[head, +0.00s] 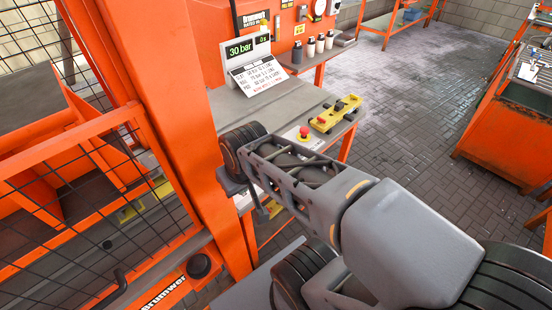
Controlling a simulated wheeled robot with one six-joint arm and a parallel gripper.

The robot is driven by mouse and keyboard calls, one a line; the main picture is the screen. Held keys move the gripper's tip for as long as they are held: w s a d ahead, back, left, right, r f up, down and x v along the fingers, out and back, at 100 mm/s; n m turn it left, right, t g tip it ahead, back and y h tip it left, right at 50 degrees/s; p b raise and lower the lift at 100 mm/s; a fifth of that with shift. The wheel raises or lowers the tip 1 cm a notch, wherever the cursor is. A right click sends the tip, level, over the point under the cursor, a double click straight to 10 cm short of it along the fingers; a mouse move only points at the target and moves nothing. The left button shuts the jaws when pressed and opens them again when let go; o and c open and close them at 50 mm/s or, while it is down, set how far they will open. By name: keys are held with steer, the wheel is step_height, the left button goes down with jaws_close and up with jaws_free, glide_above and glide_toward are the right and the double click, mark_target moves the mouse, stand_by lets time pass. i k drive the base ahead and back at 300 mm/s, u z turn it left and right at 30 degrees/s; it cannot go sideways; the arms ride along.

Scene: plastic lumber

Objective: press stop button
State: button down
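A red mushroom-shaped stop button (303,131) stands on a small yellow base on a pale plate, near the front edge of the grey bench (285,108). It shows just above my arm in the head view and nothing covers its top. The end of my arm reaches in from the lower right to left of the button. A dark part of my gripper (262,207) hangs below the wrist, left of and nearer than the button. The fingers are mostly hidden by the arm, and their opening does not show. I see no contact with the button.
A yellow control box (336,113) with black knobs lies right of the button. A display reading 30 bar (247,48) and an instruction card (258,75) stand behind. An orange post (180,130) and mesh guard (70,180) close off the left. Paved floor (420,90) is free at right.

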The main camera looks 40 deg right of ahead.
mark_target(304, 130)
steer(key=z, duration=0.3)
steer(key=k, duration=1.3)
steer(key=z, duration=0.05)
steer(key=i, duration=0.5)
steer(key=z, duration=0.75)
steer(key=i, duration=1.1)
steer(key=u, duration=0.55)
